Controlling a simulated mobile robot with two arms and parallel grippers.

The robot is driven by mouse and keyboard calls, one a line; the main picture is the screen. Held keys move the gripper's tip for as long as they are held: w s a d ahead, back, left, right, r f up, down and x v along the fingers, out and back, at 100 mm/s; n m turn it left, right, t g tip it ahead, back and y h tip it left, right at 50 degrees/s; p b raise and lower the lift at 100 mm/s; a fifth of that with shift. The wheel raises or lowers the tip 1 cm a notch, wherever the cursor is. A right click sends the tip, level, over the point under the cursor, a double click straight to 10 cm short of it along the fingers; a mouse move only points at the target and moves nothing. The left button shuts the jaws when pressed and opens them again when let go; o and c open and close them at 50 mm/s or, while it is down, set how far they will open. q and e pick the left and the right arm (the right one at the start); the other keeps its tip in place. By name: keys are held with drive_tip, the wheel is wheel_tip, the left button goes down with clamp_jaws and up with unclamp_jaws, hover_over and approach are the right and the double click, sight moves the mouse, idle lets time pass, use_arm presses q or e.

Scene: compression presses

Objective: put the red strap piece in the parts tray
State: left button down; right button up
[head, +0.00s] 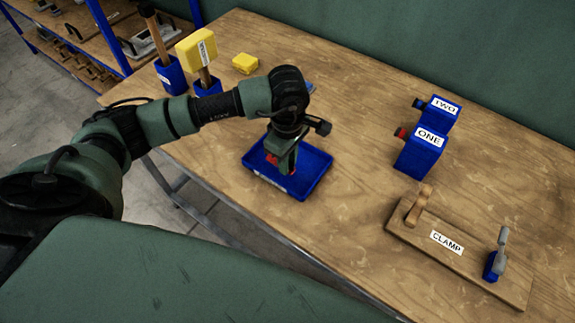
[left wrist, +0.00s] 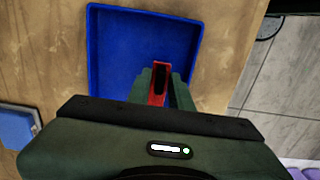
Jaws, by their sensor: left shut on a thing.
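The blue parts tray (head: 312,173) lies on the wooden table near its front edge. In the left wrist view the tray (left wrist: 125,45) looks empty where it shows. My left gripper (head: 281,166) points down over the tray and is shut on the red strap piece (head: 271,158). In the left wrist view the red strap piece (left wrist: 158,84) sits between the fingers (left wrist: 157,92), over the tray's inside. I cannot tell whether the strap piece touches the tray floor. My right gripper is not in view.
Blue blocks labelled ONE (head: 420,153) and TWO (head: 440,113) stand to the right of the tray. A wooden CLAMP board (head: 460,248) lies at the right front. Blue holders with a yellow-headed mallet (head: 197,48) stand at the back left, near a yellow block (head: 245,63).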

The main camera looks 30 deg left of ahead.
use_arm(q)
wheel_tip(320, 180, down, 3)
drive_tip(key=shift+f, duration=0.3)
drive_tip(key=c, duration=1.3)
unclamp_jaws()
drive_tip(key=shift+o, duration=0.2)
drive_tip(key=shift+r+p, duration=0.3)
drive_tip(key=shift+r+b, duration=0.3)
wheel_tip(320, 180, up, 11)
drive_tip(key=b, duration=0.2)
drive_tip(key=shift+f+b, duration=0.2)
drive_tip(key=shift+b, duration=0.2)
drive_tip(key=shift+r, duration=0.35)
